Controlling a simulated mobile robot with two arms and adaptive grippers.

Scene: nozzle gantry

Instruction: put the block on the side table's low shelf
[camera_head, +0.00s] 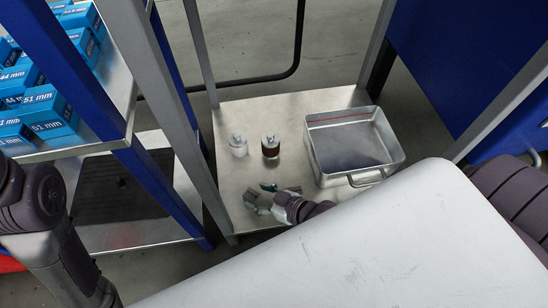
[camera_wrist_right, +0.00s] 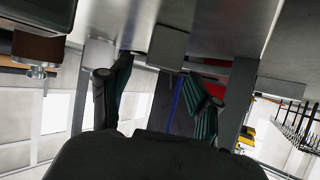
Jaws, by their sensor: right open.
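In the right wrist view, which is upside down, the block (camera_wrist_right: 168,46) meets the shelf surface at the top, ahead of the fingers. My right gripper (camera_head: 266,197) is low over the shelf near its front edge. Its dark, green-padded fingers (camera_wrist_right: 160,92) are apart, and nothing is clamped between them. My left arm shows at the left of the head view, but its gripper is out of frame.
A white-grey jar (camera_head: 238,146) and a brown jar (camera_head: 271,146) stand behind my right gripper. An open metal tray (camera_head: 393,140) fills the shelf's right side. Grey posts rise at the shelf's corners. Blue boxes (camera_head: 42,110) sit on a rack at left.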

